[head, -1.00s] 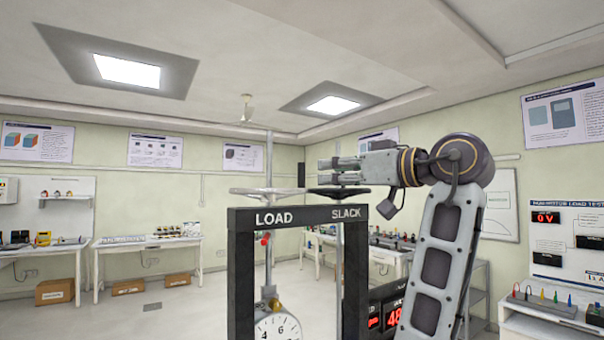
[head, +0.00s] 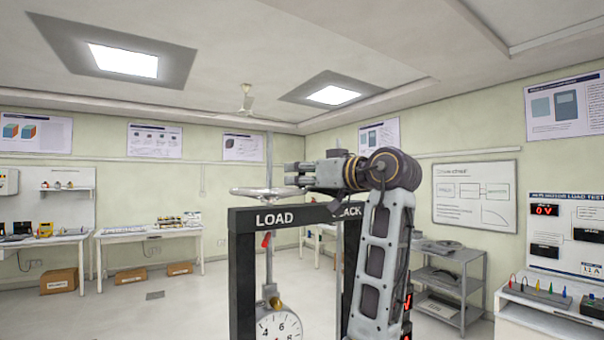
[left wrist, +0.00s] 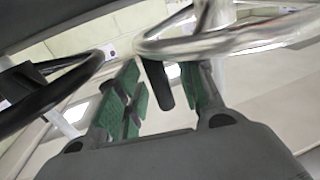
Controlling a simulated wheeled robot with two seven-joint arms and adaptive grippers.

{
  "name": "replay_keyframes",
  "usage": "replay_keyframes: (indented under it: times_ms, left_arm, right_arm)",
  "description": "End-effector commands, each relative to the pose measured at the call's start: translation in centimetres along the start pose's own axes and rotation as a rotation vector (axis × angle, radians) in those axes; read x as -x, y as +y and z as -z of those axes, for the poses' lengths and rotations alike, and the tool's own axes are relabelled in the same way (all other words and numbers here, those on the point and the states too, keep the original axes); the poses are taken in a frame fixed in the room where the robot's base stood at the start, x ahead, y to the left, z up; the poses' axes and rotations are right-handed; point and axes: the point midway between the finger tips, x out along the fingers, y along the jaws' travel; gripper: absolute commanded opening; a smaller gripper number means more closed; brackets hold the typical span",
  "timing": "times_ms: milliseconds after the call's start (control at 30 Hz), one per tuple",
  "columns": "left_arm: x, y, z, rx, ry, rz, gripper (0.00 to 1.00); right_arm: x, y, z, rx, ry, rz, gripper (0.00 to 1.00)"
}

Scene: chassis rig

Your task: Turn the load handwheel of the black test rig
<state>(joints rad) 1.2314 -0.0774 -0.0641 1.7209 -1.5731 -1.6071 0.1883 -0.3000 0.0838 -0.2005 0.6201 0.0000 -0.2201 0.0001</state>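The black test rig frame (head: 243,275) stands in front of me, with LOAD and SLACK lettering on its top bar. The silver load handwheel (head: 250,191) lies flat above the LOAD lettering. My left gripper (head: 289,174) is at the wheel's right side, slightly above it, fingers pointing left and apart. In the left wrist view the green-padded fingers (left wrist: 160,95) are open, with a dark cylindrical handle (left wrist: 158,84) showing between them. Contact cannot be told. The silver rim (left wrist: 235,38) crosses the upper right there. My right gripper is not in view.
A black handwheel rim (left wrist: 48,98) is at the left of the left wrist view; my arm hides it in the head view. A round dial gauge (head: 279,325) hangs inside the rig. Benches (head: 150,236) and a grey shelf (head: 447,285) stand farther back.

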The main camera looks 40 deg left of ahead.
Motion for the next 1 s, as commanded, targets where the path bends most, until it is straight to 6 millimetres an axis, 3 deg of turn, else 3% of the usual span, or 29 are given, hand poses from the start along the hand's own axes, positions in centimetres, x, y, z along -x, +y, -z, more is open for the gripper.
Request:
replay_keyframes:
  times_ms: [233,533,1000]
  left_arm:
    - [-0.03,0.01,-0.05,0.000,0.000,0.000,0.37]
    - [-0.01,0.02,-0.04,-0.001,0.001,0.000,0.00]
    - [-0.26,-0.25,-0.06,-0.001,0.001,-0.001,0.00]
  right_arm:
    - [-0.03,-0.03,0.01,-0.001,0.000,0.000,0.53]
    - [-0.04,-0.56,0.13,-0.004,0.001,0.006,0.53]
    - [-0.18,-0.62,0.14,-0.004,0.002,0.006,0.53]
